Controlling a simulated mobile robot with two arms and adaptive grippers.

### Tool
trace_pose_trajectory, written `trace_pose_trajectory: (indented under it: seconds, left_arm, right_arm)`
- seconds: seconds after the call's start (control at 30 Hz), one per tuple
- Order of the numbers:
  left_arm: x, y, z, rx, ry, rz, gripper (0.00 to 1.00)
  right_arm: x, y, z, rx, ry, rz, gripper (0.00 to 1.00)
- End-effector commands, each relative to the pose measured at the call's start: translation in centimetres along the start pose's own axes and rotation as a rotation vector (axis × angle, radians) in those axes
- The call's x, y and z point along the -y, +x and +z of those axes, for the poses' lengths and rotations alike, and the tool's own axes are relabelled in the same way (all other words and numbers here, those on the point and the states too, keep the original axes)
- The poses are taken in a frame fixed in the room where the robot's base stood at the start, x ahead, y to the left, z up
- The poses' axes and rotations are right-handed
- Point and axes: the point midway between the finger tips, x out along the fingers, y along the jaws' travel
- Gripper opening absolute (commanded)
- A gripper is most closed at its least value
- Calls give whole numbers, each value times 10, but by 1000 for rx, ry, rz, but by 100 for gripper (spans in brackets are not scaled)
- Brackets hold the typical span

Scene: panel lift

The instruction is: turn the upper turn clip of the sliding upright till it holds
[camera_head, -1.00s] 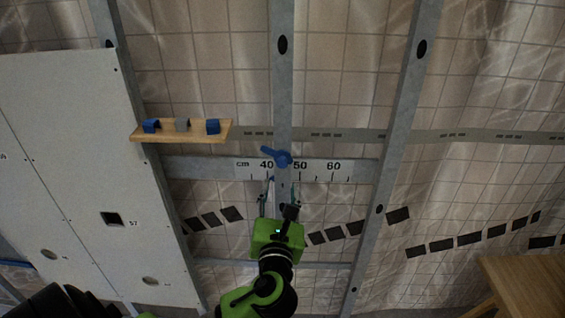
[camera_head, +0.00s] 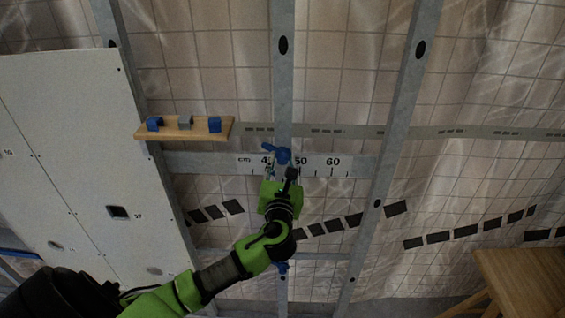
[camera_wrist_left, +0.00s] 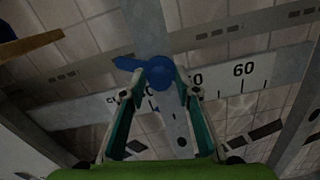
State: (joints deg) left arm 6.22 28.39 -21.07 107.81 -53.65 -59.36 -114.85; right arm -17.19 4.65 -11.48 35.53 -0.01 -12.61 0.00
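The upper turn clip (camera_head: 283,155) is blue and sits on the sliding upright (camera_head: 283,90) at the scale's crossbar. Its lever points left and slightly up; it also shows in the left wrist view (camera_wrist_left: 158,76). My left gripper (camera_head: 281,174) is just below the clip, pointing up at it. In the left wrist view its fingers (camera_wrist_left: 163,92) are apart, with tips close to either side of the clip's round hub; I cannot tell whether they touch it. A lower blue clip (camera_head: 281,267) shows partly behind my arm. My right gripper is out of view.
The scale (camera_head: 315,163) is partly hidden by the gripper. A wooden shelf (camera_head: 185,135) with small blue and grey blocks juts out at left. A white panel (camera_head: 70,130) covers the left studs. A wooden table (camera_head: 520,285) stands at lower right.

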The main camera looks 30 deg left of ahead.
Motion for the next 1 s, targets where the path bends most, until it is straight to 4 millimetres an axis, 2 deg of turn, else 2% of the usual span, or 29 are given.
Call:
trace_pose_trajectory:
  seconds: [0.03,0.1,0.57,1.0]
  left_arm:
    - [0,0,0,0,0,0,12]
    - [0,0,0,0,0,0,0]
    - [0,0,-1,-1,-78,0,0]
    - [0,-1,-2,-2,-444,1,0]
  right_arm:
    - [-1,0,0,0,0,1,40]
    - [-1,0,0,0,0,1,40]
    - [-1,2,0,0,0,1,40]
    - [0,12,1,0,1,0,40]
